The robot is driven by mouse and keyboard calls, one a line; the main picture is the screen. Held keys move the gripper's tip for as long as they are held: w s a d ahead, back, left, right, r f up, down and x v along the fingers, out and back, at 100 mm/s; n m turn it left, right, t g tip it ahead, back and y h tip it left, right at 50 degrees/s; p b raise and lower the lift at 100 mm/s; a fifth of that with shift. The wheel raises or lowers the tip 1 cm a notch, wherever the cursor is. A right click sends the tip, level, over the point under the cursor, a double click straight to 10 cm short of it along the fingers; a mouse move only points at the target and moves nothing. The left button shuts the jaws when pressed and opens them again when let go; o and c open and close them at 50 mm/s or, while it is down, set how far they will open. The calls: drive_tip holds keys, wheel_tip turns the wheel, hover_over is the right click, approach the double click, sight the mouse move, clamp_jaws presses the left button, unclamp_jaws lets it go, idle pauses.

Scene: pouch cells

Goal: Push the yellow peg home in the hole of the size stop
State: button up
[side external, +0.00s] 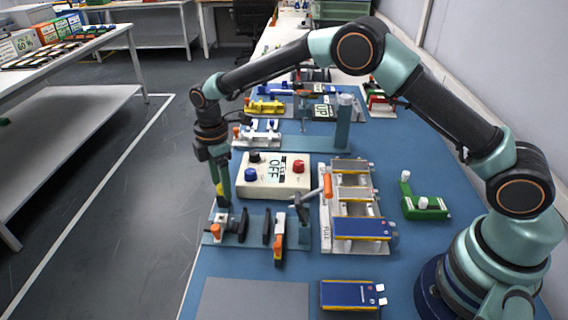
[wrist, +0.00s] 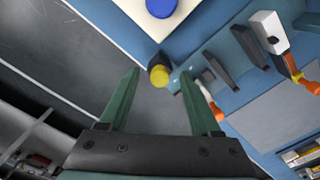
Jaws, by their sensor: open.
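The yellow peg (wrist: 158,76) shows in the wrist view with a dark part behind its round yellow end. It lies between the lines of my open gripper's fingertips (wrist: 160,75), with gaps on both sides. In the side view the yellow peg (side external: 220,189) shows at my gripper's fingers (side external: 221,204), which point down above the left end of a teal fixture (side external: 255,239). I cannot tell which part is the size stop, and no hole is clear. How deep the peg sits is hidden.
The fixture carries dark upright plates (side external: 266,226) and orange-handled parts (side external: 279,247). A cream control box (side external: 274,180) with blue and red knobs stands just behind. A white rack (side external: 326,220) holds pouch cells to the right. A grey mat (side external: 252,300) lies clear in front.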

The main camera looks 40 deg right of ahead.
sight(220, 187)
clamp_jaws()
wheel_tip(220, 187, up, 20)
drive_tip(key=f, duration=0.1)
drive_tip(key=s+a+f, duration=0.4)
drive_tip(key=s+f, duration=0.2)
drive_tip(key=f, duration=0.2)
drive_tip(key=shift+a+f, duration=0.15)
drive_tip(key=shift+f, duration=0.25)
drive_tip(key=shift+s, duration=0.1)
